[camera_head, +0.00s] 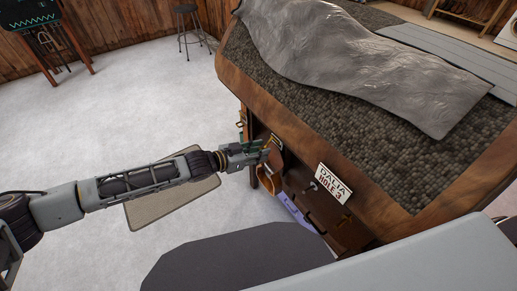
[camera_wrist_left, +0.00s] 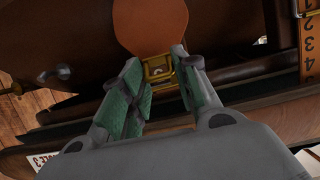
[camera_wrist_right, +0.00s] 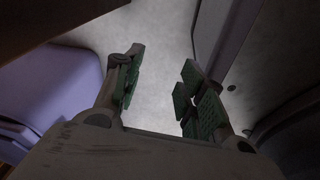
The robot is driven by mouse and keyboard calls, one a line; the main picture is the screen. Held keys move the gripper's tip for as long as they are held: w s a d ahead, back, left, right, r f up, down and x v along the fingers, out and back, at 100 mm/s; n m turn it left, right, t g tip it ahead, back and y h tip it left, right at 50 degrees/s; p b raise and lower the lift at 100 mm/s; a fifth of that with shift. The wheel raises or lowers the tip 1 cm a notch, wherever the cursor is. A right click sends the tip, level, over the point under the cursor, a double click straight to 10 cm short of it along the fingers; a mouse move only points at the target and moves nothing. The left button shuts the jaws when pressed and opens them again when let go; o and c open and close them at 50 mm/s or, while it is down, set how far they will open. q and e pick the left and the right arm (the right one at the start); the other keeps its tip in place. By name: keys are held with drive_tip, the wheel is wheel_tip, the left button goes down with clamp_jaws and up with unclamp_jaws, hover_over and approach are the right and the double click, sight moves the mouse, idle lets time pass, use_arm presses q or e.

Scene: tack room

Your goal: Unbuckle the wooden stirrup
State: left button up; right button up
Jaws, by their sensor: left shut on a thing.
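A brass buckle (camera_wrist_left: 158,70) shows in the left wrist view, at the end of a rounded orange-brown leather piece (camera_wrist_left: 150,25). My left gripper (camera_wrist_left: 156,62) has its green-padded fingers on either side of the buckle and is shut on it. In the head view my left gripper (camera_head: 265,152) is at the side of the wooden bench. An orange-brown piece (camera_head: 270,184) hangs just below it; I cannot tell whether it is the wooden stirrup. My right gripper (camera_wrist_right: 163,62) is open and empty in its wrist view.
The bench (camera_head: 225,75) has a dark woven top with a grey sheet (camera_head: 345,60) on it. A sign (camera_head: 333,184) reads "DALIA HOLE 3". A numbered strap (camera_wrist_left: 308,45) hangs at right in the left wrist view.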

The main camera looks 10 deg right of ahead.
drive_tip(key=s+d+p, duration=0.4)
drive_tip(key=s, duration=0.3)
drive_tip(key=s+a+r+g+p, duration=0.1)
drive_tip(key=s+a+r+p, duration=0.3)
drive_tip(key=a+r+p, duration=0.45)
use_arm(q)
drive_tip(key=r+g+y+p, duration=0.1)
drive_tip(key=r+y+p, duration=0.1)
drive_tip(key=y, duration=0.1)
drive_tip(key=r+g+y+p, duration=0.1)
drive_tip(key=r+y+p, duration=0.1)
drive_tip(key=y+p, duration=0.1)
drive_tip(key=d+r+g+y+p, duration=0.1)
drive_tip(key=r+y+p, duration=0.1)
drive_tip(key=shift+w+y+p, duration=0.25)
drive_tip(key=shift+y+p, duration=0.05)
drive_tip(key=shift+y, duration=0.1)
use_arm(e)
wheel_tip(320, 180, up, 8)
drive_tip(key=d, duration=0.1)
drive_tip(key=shift+w+d, duration=0.35)
drive_tip(key=shift+d, duration=0.05)
drive_tip(key=shift+d+r, duration=0.1)
drive_tip(key=shift+d, duration=0.05)
idle(0.5)
